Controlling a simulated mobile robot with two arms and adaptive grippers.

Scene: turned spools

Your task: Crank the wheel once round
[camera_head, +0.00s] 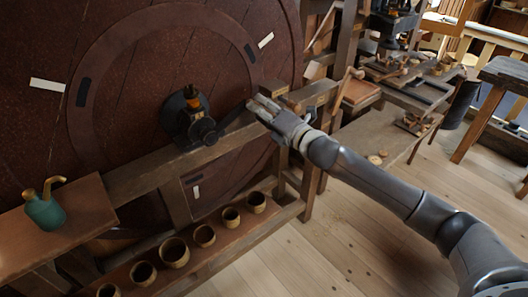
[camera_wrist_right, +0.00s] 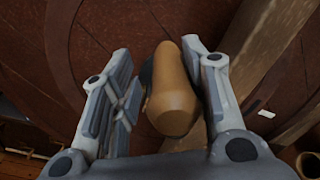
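The large dark red wheel (camera_head: 130,85) fills the back left of the head view, with pale and dark marks on its face. A dark crank arm (camera_head: 232,121) reaches right and slightly up from the hub (camera_head: 187,115). My right gripper (camera_head: 258,104) is at the crank's outer end and hides the handle there. In the right wrist view the tan wooden handle (camera_wrist_right: 172,90) stands between the fingers of this gripper (camera_wrist_right: 156,48). The right finger is close to the handle; whether it touches I cannot tell. A gap shows on the left side. My left gripper is out of view.
A wooden beam (camera_head: 150,175) runs in front of the wheel below the hub. A teal oil can (camera_head: 45,213) stands on a shelf at left. Several small pots (camera_head: 174,252) line the low ledge. Benches with tools (camera_head: 405,85) stand at right; the floor between is mostly clear.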

